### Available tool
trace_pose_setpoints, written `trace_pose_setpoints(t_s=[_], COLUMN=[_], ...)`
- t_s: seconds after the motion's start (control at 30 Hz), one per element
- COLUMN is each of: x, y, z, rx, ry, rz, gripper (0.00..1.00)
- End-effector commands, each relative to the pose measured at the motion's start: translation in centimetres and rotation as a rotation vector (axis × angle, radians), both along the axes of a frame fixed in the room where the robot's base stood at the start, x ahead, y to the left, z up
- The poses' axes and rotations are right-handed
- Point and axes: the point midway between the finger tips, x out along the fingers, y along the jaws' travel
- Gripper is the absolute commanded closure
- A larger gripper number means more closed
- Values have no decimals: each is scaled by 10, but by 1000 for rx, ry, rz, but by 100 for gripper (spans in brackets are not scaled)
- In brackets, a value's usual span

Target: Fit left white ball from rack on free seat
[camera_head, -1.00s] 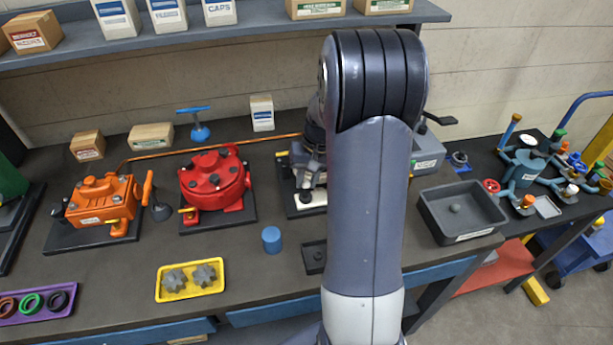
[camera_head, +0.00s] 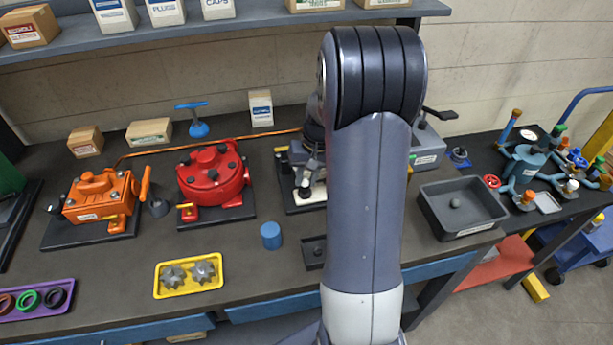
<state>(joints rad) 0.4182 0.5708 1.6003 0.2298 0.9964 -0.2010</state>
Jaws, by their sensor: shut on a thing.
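My gripper (camera_head: 304,187) shows only in part, left of my own arm link, which covers much of the view. It is low over a dark base plate (camera_head: 291,200) carrying a white piece (camera_head: 314,194). The gripper is shut on a small pale thing, taken as the white ball. The ball's outline is too small and covered to make out. I cannot tell whether it touches the white piece. The rack and the free seat cannot be told apart here; part of that station is hidden behind my arm.
A blue cylinder (camera_head: 271,236), a yellow tray (camera_head: 189,291) and a small black tray (camera_head: 312,262) lie in front. A grey bin (camera_head: 478,222) is right of my arm.

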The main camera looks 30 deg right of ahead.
Motion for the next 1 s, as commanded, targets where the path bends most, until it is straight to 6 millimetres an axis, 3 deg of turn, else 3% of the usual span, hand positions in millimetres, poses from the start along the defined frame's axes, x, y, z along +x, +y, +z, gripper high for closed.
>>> trace_pose_setpoints(t_s=[0.8,0.83,1.0], x=[0,0,0], y=[0,0,0], z=[-13,-12,-12], rx=[0,0,0], ry=[0,0,0], rz=[0,0,0], gripper=[98,76,62])
